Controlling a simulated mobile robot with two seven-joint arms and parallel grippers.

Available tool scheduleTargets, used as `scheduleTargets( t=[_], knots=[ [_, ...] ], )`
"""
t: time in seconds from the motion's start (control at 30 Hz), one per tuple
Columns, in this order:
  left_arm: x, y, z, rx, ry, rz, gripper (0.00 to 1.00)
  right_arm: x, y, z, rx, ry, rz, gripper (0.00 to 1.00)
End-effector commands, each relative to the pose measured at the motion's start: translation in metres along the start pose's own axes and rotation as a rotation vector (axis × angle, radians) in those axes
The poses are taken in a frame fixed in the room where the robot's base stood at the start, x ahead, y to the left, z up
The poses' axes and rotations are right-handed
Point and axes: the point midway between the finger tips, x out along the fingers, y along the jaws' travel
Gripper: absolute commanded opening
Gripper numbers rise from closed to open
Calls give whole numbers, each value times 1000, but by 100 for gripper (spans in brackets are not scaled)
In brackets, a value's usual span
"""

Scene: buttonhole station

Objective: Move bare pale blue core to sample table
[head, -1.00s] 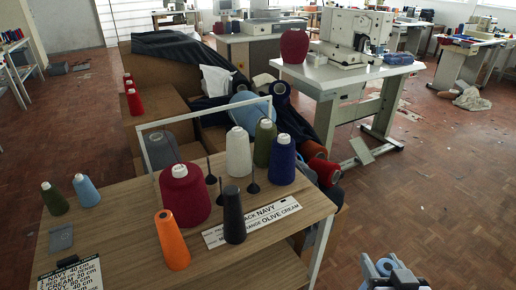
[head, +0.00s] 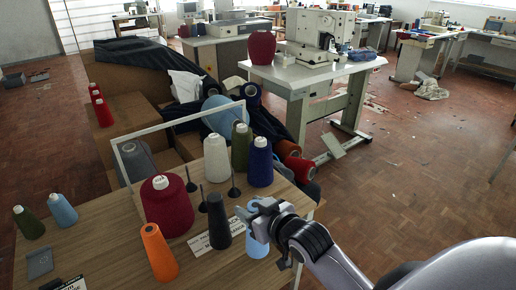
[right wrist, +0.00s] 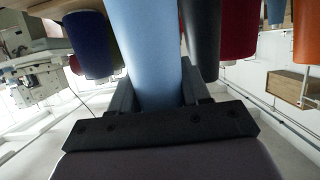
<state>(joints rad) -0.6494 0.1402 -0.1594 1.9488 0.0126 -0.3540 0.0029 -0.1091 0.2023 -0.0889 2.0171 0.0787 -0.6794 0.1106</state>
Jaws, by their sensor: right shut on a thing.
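My right gripper (head: 262,208) is shut on a slim pale blue core (head: 257,241) beside the right edge of the wooden table (head: 98,222). The core hangs roughly upright below the fingers, to the right of the black cone (head: 219,222). I cannot tell whether its lower end touches the tabletop. In the right wrist view the pale blue core (right wrist: 146,50) runs up from between the fingers, with no thread visible. My left gripper is out of view.
On the table stand crimson (head: 167,206), orange (head: 159,252), cream (head: 216,159), olive (head: 240,147) and navy (head: 259,163) cones, thin dark pegs and a white frame (head: 180,121). A label strip lies there. A white sewing table (head: 310,76) stands behind.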

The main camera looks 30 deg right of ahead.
Motion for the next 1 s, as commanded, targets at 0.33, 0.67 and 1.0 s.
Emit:
scheduleTargets(
  t=[0.33,0.67,1.0],
  knots=[
    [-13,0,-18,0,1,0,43,45,88,-79,15,8,12,0],
    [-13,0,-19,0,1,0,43,51,106,-88,30,11,16,0],
    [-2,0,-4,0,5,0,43,64,105,-54,29,13,16,0]
  ],
)
